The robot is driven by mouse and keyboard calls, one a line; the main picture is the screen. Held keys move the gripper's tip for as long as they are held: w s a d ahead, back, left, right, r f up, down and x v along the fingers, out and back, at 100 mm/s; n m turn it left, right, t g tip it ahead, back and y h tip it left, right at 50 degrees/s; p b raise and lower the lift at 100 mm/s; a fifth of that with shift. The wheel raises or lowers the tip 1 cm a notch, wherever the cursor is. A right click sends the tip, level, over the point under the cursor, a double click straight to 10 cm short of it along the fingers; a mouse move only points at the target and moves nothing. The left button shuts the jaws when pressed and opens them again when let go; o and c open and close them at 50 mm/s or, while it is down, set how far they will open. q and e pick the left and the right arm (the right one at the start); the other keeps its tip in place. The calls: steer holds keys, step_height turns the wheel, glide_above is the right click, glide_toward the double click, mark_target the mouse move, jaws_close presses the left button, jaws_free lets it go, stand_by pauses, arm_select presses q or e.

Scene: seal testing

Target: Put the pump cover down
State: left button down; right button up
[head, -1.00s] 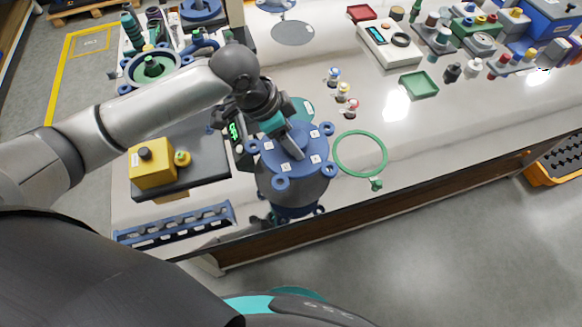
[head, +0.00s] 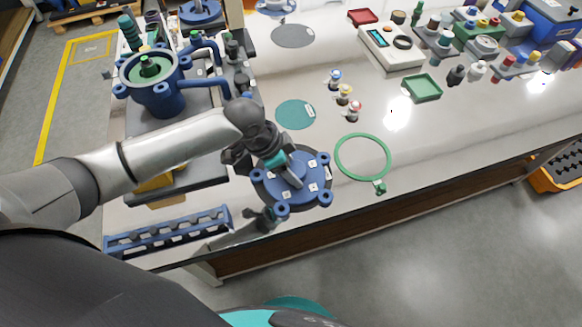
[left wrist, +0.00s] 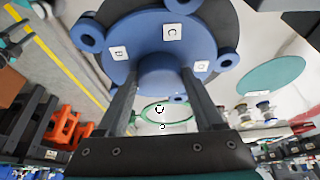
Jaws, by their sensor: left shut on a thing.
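The pump cover is a blue disc (head: 311,171) with lugs around its rim and small white lettered labels. It lies flat at the table's front edge, over a dark round pad (head: 325,203); I cannot tell whether it touches the pad. My left gripper (head: 290,173) is above the cover, shut on its central boss. In the left wrist view the fingers (left wrist: 160,76) flank the boss below the cover's labelled face (left wrist: 185,28). Part of the cover is hidden by the gripper in the head view. My right gripper is not in view.
The blue pump body (head: 166,97) stands at the left. A green ring (head: 362,136) lies right of the cover, and a teal disc (head: 293,114) behind it. A blue rack (head: 170,232) is at the front left. Small capped bottles (head: 344,97) stand mid-table.

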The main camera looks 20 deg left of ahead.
arm_select(q)
jaws_free()
steer(key=shift+f, duration=0.1)
steer(key=p+v, duration=0.3)
steer(key=v, duration=0.9)
steer(key=shift+p, duration=0.3)
